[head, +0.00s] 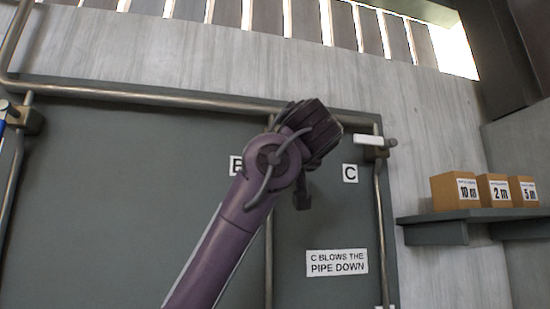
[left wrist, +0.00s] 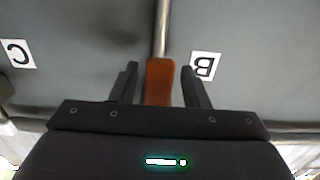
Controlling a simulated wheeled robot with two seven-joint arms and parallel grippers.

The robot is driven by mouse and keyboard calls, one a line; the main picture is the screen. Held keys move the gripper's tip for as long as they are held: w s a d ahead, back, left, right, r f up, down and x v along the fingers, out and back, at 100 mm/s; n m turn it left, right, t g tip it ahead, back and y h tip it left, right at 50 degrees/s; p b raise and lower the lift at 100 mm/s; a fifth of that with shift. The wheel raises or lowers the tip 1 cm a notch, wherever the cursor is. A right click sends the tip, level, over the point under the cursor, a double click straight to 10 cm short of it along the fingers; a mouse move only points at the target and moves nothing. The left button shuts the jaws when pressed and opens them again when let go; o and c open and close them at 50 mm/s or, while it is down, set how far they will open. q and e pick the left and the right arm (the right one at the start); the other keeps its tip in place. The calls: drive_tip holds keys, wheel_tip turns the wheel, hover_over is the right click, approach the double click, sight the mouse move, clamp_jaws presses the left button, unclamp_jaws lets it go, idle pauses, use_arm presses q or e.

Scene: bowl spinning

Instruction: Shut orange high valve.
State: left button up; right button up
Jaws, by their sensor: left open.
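The orange valve handle (left wrist: 160,80) shows in the left wrist view between the two fingers of my left gripper (left wrist: 159,70). The fingers are apart, with a visible gap on each side of the handle. A metal pipe (left wrist: 161,30) runs on from the handle's far end. In the head view my left arm reaches up to the high pipe, and its dark hand (head: 318,128) covers the spot beside the label B (head: 236,166). The orange handle is hidden there. My right gripper is in neither view.
A white handle (head: 369,140) sits right of the hand, above label C (head: 350,173). A blue handle (head: 3,125) shows at the left edge. A sign (head: 337,262) says C blows the pipe down. Boxes (head: 455,191) stand on a right-hand shelf (head: 430,217).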

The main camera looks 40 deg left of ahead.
use_arm(q)
drive_tip(key=shift+w, duration=0.1)
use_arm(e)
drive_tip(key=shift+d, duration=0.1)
use_arm(q)
drive_tip(key=shift+d, duration=0.1)
drive_tip(key=shift+c, duration=0.5)
clamp_jaws()
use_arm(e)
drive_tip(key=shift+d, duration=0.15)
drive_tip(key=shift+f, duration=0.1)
